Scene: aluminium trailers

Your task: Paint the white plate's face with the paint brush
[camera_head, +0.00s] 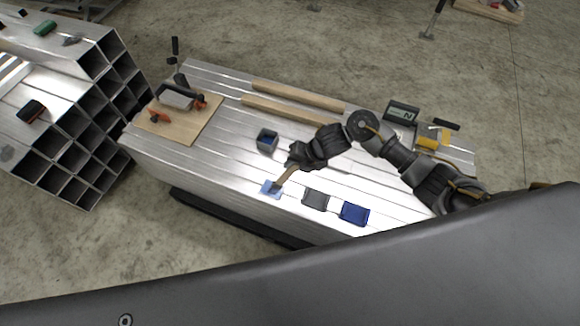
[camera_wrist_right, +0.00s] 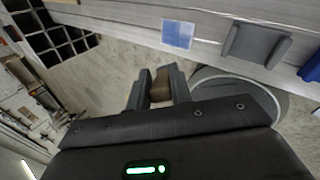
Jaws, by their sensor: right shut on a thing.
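My right gripper (camera_head: 293,160) is shut on the brown handle of the paint brush (camera_head: 287,175). The brush slants down to the left, and its dark tip is at the plate; I cannot tell whether it touches. The plate (camera_head: 267,190) is a small flat square on the aluminium top, near its front edge. Its face looks mostly blue with pale edges; it also shows in the right wrist view (camera_wrist_right: 178,34). In that view the brush handle (camera_wrist_right: 161,84) sits between the fingers, and the bristles are hidden. My left gripper is not in view.
A dark square cup (camera_head: 267,146) with blue inside stands behind the plate. Wooden strips (camera_head: 290,113) lie further back; a wooden board (camera_head: 190,132) with tools lies left.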

